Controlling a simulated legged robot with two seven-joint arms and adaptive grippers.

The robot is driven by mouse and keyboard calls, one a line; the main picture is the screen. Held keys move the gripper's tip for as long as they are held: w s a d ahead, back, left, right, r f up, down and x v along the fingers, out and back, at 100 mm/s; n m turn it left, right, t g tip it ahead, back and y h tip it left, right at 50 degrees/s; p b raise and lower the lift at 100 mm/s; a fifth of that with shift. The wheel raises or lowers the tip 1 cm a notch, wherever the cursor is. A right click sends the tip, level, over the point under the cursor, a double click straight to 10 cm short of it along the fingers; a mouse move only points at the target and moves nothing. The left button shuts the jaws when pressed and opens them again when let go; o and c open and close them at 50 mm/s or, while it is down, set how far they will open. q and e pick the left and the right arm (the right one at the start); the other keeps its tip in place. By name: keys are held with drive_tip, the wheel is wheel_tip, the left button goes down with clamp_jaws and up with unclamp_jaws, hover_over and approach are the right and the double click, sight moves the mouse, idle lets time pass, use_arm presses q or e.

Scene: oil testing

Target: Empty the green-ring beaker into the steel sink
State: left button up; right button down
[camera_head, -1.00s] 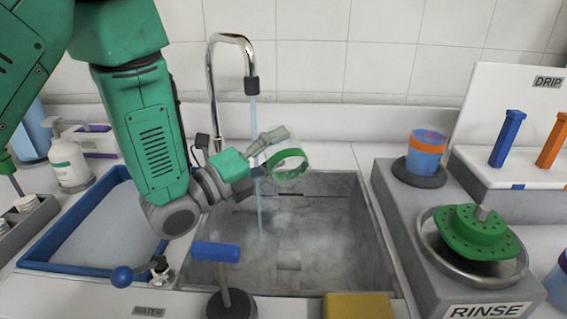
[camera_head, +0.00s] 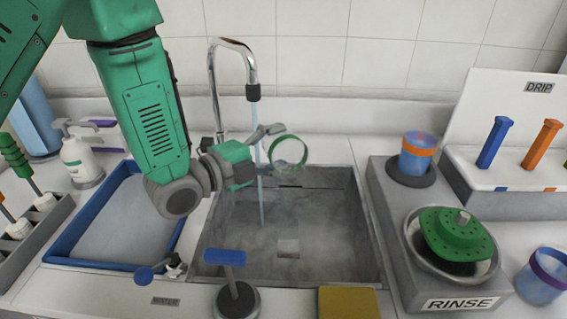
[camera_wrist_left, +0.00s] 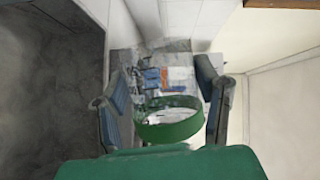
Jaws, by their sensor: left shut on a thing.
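The green-ring beaker (camera_head: 289,153) is clear with a green band. It is held above the back part of the steel sink (camera_head: 325,225), tipped so that its round opening faces the head camera. My left gripper (camera_head: 268,150) is shut on it from the left. In the left wrist view the green ring (camera_wrist_left: 169,121) sits between the two fingers (camera_wrist_left: 165,110). Whether liquid is left inside the beaker cannot be told. My right gripper is not in view.
A running tap (camera_head: 232,48) sends a thin water stream into the sink beside the beaker. A blue-rimmed tray (camera_head: 60,262) lies left. A rinse station (camera_head: 389,210) with an orange-ring beaker (camera_head: 417,150) stands right. A blue-handled lever (camera_head: 225,257) and yellow sponge (camera_head: 348,302) are in front.

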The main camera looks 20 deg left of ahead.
use_arm(q)
drive_tip(key=n+p, duration=0.1)
drive_tip(key=p, duration=0.1)
drive_tip(key=r+n+g+p, duration=0.1)
drive_tip(key=p, duration=0.1)
drive_tip(key=shift+n, duration=0.4)
drive_tip(key=shift+f+n+g+p, duration=0.2)
drive_tip(key=shift+n+g+p, duration=0.4)
drive_tip(key=shift+p, duration=0.1)
drive_tip(key=n+g+p, duration=0.1)
drive_tip(key=p, duration=0.1)
drive_tip(key=n+p, duration=0.2)
drive_tip(key=p, duration=0.1)
drive_tip(key=shift+r+g+h, duration=0.3)
drive_tip(key=shift+r+g, duration=0.1)
drive_tip(key=shift+f+n+g+p, duration=0.2)
drive_tip(key=shift+n+g+p, duration=0.1)
drive_tip(key=shift+n+p, duration=0.3)
drive_tip(key=n+p, duration=0.1)
drive_tip(key=p, duration=0.1)
drive_tip(key=n+g+h+p, duration=0.1)
drive_tip(key=p, duration=0.1)
drive_tip(key=shift+r, duration=0.35)
drive_tip(key=shift+f+n+g, duration=0.1)
drive_tip(key=shift+n+g, duration=0.3)
drive_tip(key=shift+n, duration=0.1)
drive_tip(key=shift+a+f+g, duration=0.1)
drive_tip(key=shift+f+g, duration=0.05)
drive_tip(key=shift+g, duration=0.15)
